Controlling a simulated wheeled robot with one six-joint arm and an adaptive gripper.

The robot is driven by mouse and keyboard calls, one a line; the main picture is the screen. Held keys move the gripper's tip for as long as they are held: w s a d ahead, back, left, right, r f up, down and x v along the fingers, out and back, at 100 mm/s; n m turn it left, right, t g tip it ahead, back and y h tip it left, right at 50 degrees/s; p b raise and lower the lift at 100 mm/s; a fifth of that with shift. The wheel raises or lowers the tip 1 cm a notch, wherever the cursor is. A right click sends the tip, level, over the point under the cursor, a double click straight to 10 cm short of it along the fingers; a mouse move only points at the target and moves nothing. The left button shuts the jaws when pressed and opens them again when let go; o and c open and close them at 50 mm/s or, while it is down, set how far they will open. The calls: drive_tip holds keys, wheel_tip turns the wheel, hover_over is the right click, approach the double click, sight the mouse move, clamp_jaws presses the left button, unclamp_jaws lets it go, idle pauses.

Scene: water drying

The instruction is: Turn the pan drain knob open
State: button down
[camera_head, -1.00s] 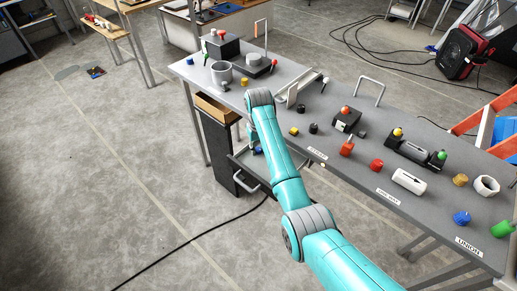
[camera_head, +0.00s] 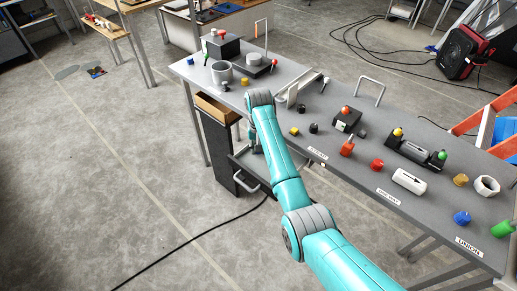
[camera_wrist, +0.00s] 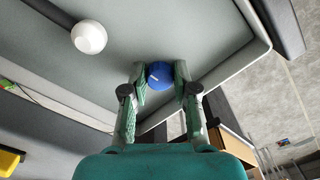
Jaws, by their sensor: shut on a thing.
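The blue round knob (camera_wrist: 160,74) with a white line on top sits near the corner of a grey pan (camera_wrist: 232,56) in the wrist view. I take it as the pan drain knob. My gripper (camera_wrist: 161,68) is shut on it, with one green-grey finger on each side. The white line lies slanted. In the head view the pan shows as a grey tray with a metal handle (camera_head: 249,187), low beside the bench; my arm hides the knob and most of my gripper.
A white ball knob (camera_wrist: 89,37) stands to the left in the wrist view. The bench top (camera_head: 295,110) above carries several coloured knobs and fittings. The floor to the left is mostly clear.

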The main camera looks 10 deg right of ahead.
drive_tip(key=c, duration=0.9)
unclamp_jaws()
drive_tip(key=shift+r, duration=3.7)
